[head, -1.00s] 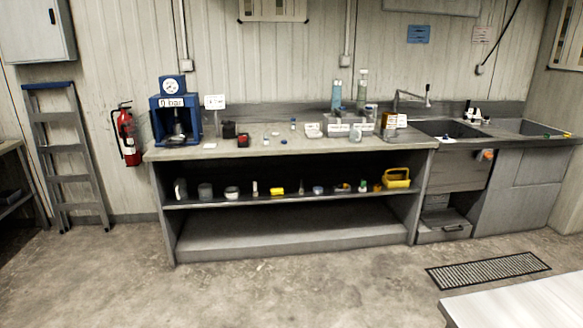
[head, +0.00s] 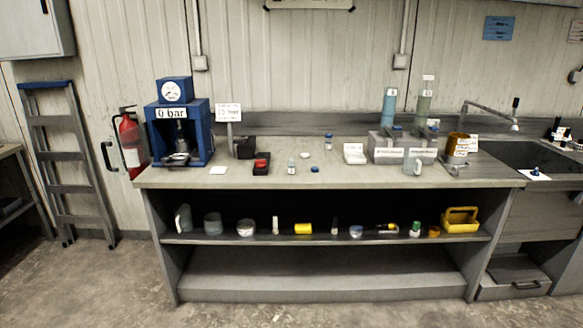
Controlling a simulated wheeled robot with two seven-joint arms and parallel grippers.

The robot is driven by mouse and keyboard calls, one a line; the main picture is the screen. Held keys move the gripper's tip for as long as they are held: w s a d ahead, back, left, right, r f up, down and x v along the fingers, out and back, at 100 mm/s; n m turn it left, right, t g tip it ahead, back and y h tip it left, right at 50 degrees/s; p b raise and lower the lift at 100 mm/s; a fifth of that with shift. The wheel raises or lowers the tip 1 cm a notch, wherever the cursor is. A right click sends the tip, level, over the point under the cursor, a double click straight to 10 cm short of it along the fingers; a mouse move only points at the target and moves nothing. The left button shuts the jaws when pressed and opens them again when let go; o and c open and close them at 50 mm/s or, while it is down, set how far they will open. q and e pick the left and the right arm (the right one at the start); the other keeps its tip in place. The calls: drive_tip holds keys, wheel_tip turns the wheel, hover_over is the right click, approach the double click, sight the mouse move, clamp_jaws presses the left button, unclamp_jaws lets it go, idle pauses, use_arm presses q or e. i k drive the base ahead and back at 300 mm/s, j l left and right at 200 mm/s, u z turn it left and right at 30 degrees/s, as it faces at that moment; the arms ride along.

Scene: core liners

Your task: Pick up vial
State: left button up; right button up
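Two small vial-like containers stand on the grey workbench (head: 240,178) in the head view. One is a clear vial with a blue cap (head: 328,142) near the back of the counter. The other is a small pale bottle (head: 291,166) nearer the front, left of it. More small containers stand on the shelf below, among them a slim white tube (head: 275,225) and a dark slim one (head: 334,225). I cannot tell which is the task's vial. Neither of my grippers shows in the view.
A blue press (head: 180,130) stands at the counter's left end. A ladder (head: 68,160) and fire extinguisher (head: 131,145) are on the left. The floor before the bench is clear.

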sight(290, 165)
drive_tip(key=i+j, duration=0.2)
drive_tip(key=i, duration=0.25)
drive_tip(key=i+j, duration=0.15)
drive_tip(key=i, duration=0.3)
drive_tip(key=i+j, duration=0.2)
drive_tip(key=i, duration=0.3)
drive_tip(key=i+j+z, duration=0.1)
drive_tip(key=i, duration=0.35)
drive_tip(key=i+j, duration=0.3)
drive_tip(key=i, duration=0.15)
drive_tip(key=i+j, duration=0.2)
drive_tip(key=i, duration=0.25)
drive_tip(key=i+j, duration=0.2)
drive_tip(key=i, duration=0.25)
